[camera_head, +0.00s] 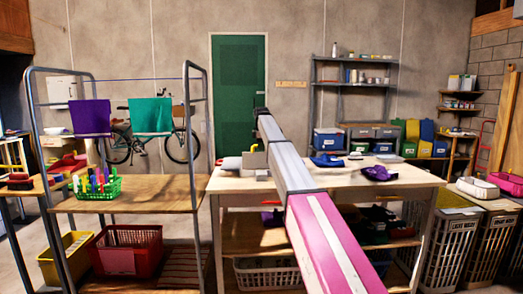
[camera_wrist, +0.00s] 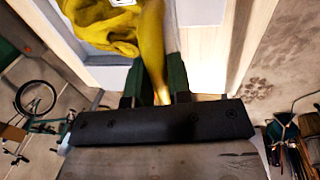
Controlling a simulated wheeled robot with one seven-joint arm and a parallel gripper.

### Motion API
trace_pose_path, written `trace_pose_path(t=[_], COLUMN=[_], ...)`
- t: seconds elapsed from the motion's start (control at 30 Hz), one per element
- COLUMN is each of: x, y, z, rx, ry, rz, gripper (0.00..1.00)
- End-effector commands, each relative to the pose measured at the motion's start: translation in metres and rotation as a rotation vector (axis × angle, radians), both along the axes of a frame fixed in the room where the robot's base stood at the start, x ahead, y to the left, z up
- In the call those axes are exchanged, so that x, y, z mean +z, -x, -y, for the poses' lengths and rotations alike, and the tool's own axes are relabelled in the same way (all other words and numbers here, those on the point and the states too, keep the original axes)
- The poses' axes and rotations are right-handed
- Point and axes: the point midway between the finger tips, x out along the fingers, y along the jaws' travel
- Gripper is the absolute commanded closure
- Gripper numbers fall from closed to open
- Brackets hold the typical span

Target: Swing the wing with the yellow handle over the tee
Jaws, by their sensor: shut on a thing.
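In the wrist view, my gripper (camera_wrist: 155,88) points at a pale board-like surface (camera_wrist: 207,12). Its two dark green fingers are shut on a narrow yellow strip that runs up into a crumpled yellow cloth (camera_wrist: 100,24), which looks like the tee, with a white print. The cloth lies bunched at the upper left. I cannot make out a separate yellow handle or a wing's full outline. In the head view, my arm reaches over the pale worktable (camera_head: 410,178); it hides the cloth and much of the tabletop, and my gripper is not clear there.
The rack (camera_head: 135,204) at left holds a green basket (camera_head: 97,189) and hanging purple (camera_head: 90,116) and teal (camera_head: 150,116) cloths. Laundry hampers (camera_head: 451,246) stand at right.

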Motion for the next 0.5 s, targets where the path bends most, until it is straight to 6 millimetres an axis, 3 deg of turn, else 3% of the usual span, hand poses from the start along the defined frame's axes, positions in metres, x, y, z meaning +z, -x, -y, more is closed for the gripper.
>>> trace_pose_path(t=[0.3, 0.5], x=[-0.001, -0.003], y=[-0.034, -0.055], z=[0.0, 0.0], rx=[0.006, 0.006], ry=[0.0, -0.001], rz=[-0.001, -0.139], gripper=[1.0, 1.0])
